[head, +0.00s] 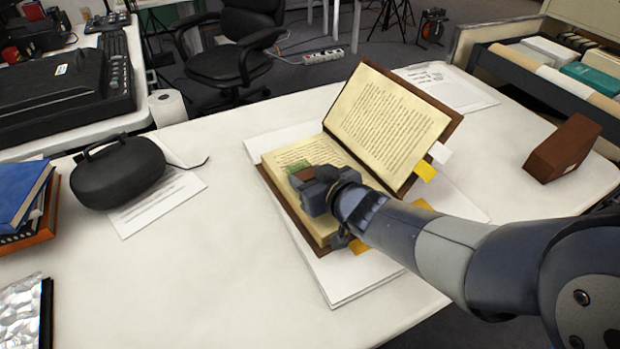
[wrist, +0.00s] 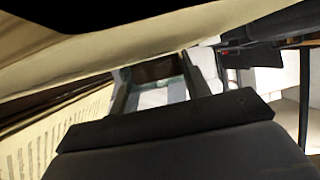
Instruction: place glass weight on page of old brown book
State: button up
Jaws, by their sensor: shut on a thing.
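The old brown book (head: 387,122) lies open on white sheets on the table, its far page side raised at a slant and its near page side lying low. My gripper (head: 308,182) is over the low page, shut on the glass weight (head: 298,168), which shows as a small green patch at the fingertips. Most of the weight is hidden by my gripper. In the wrist view my fingers (wrist: 160,85) flank the weight, seen only in part, with pages close on both sides. I cannot tell whether the weight touches the page.
Yellow and white tabs (head: 425,170) stick out of the book's right side. A brown box (head: 563,149) stands at the right. A black case (head: 118,172), a blue book (head: 22,193) and a silvery item (head: 20,315) are at the left.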

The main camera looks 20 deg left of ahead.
jog(key=shift+f, duration=0.2)
jog(key=o, duration=1.2)
jog(key=shift+c, duration=0.2)
jog(key=shift+r, duration=0.1)
jog(key=shift+r, duration=0.2)
jog(key=p+v, duration=0.4)
jog(key=v, duration=0.7)
jog(key=shift+d+r+p, duration=0.1)
jog(key=shift+r+p, duration=0.05)
jog(key=shift+p, duration=0.2)
jog(key=shift+s+d, duration=0.25)
jog(key=shift+d, duration=0.05)
